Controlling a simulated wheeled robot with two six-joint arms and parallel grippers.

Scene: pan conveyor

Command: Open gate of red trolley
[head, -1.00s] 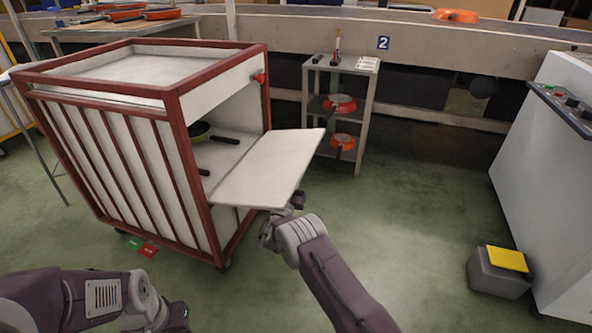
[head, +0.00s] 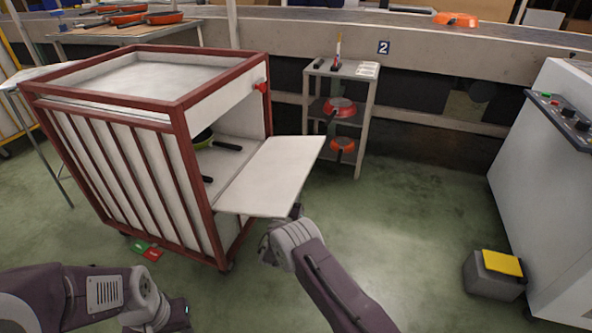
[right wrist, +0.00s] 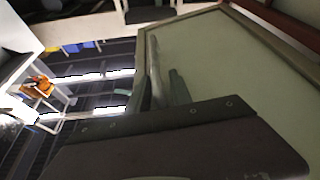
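The red trolley (head: 178,125) has a red frame, white panels and a white top, and stands at the left. Its white gate (head: 272,178) is folded down and sticks out to the right, close to level. The opening behind it shows a dark-handled pan (head: 205,138) inside. My right gripper (head: 296,211) is at the gate's outer near corner, partly hidden under it. In the right wrist view the gate's pale face (right wrist: 225,60) fills the right side, close up; the fingers' opening is unclear. My left gripper (head: 180,315) is low in front of the trolley, its fingers unclear.
A grey shelf rack (head: 357,120) with orange pans stands behind the gate. A white machine (head: 545,180) is at the right, with a grey block with a yellow top (head: 495,275) before it. The green floor (head: 410,235) between is clear.

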